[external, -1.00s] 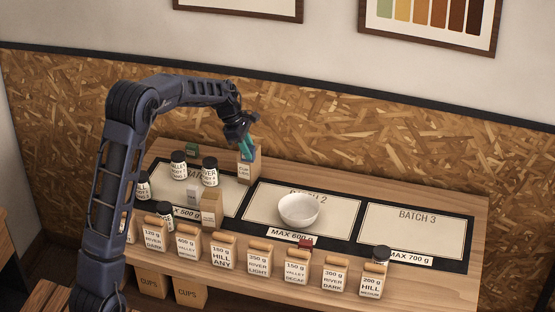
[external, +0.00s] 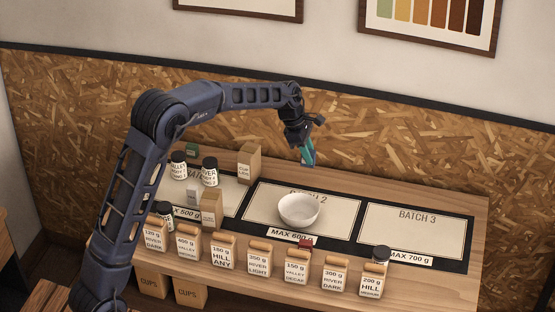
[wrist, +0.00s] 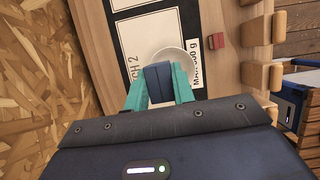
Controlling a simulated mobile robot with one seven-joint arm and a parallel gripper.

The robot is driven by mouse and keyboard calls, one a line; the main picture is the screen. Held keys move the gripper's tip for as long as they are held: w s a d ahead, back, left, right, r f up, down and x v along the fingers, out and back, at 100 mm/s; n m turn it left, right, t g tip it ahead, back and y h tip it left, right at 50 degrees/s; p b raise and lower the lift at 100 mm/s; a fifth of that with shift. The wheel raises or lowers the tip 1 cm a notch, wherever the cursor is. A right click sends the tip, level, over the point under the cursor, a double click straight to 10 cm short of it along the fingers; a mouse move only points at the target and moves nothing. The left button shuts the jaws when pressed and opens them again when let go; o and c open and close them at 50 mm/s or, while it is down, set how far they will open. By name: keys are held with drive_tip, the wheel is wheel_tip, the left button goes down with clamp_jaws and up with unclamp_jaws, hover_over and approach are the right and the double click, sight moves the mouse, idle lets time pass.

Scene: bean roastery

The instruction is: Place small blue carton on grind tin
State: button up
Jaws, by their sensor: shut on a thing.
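My gripper (external: 308,154) is raised above the back of the bench, behind the Batch 2 card. In the wrist view its teal fingers are shut on a small dark blue carton (wrist: 159,78), one finger on each side. The carton is clear of the bench and appears in front of the white bowl in that view. No label marks the grind tin, so I cannot tell which object it is. A dark-lidded container (external: 381,256) stands at the right front, partly behind a bag. Several dark-lidded jars stand at the left, including one (external: 210,172) on the Batch 1 side.
A white bowl (external: 299,209) sits on the Batch 2 card (external: 262,204). A tall cup-lids box (external: 249,164) stands at its back left. Several labelled bags line the front edge. A small red block (external: 306,243) lies near them. The Batch 3 card (external: 415,232) is mostly clear.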

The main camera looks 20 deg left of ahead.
drive_tip(key=s+d+r, duration=0.2)
drive_tip(key=s+d, duration=0.3)
drive_tip(key=d, duration=0.8)
wheel_tip(320, 180, up, 2)
hover_over(389, 252)
drive_tip(key=a, duration=0.2)
wheel_tip(389, 252, down, 19)
drive_tip(key=shift+f, duration=0.15)
drive_tip(key=shift+f, duration=0.1)
drive_tip(key=o, duration=1)
drive_tip(key=v, duration=1.2)
drive_tip(key=shift+a, duration=0.3)
